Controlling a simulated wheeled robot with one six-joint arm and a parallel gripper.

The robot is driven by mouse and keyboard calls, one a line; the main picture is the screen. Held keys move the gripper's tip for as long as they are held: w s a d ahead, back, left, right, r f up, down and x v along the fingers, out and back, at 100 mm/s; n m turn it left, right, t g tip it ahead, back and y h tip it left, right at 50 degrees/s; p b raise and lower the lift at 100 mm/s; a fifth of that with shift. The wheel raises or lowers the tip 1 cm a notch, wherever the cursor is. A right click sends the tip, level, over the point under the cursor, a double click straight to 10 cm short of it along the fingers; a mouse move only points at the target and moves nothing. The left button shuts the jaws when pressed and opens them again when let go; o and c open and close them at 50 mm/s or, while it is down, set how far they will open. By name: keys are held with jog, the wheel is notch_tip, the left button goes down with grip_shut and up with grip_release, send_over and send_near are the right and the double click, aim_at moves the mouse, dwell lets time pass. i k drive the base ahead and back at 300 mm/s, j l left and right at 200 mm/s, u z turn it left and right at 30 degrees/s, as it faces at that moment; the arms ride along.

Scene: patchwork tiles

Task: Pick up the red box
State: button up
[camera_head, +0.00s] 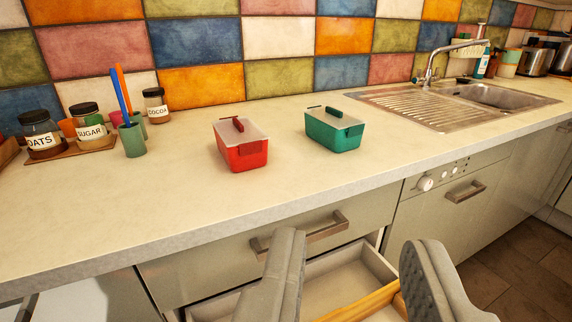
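The red box (244,154) stands upright on the pale countertop (150,200), left of the picture's middle. It has a whitish lid (250,131) with a dark red handle on top. My gripper (346,262) shows at the bottom of the picture, its two grey fingers wide apart. It is open with nothing held between the fingers. It appears in front of the counter's edge, below and to the right of the red box, and apart from it.
A green lidded box (335,135) stands right of the red box. A green cup (133,140) with utensils and labelled jars (88,121) stand at left. A sink (480,100) is at right. A drawer (335,285) below the counter is open behind my fingers.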

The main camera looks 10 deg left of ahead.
aim_at(236, 163)
jog(key=j, duration=0.4)
jog(key=i+j+z, duration=0.1)
jog(key=i+j, duration=0.55)
jog(key=k+j, duration=0.05)
jog(key=j, duration=0.05)
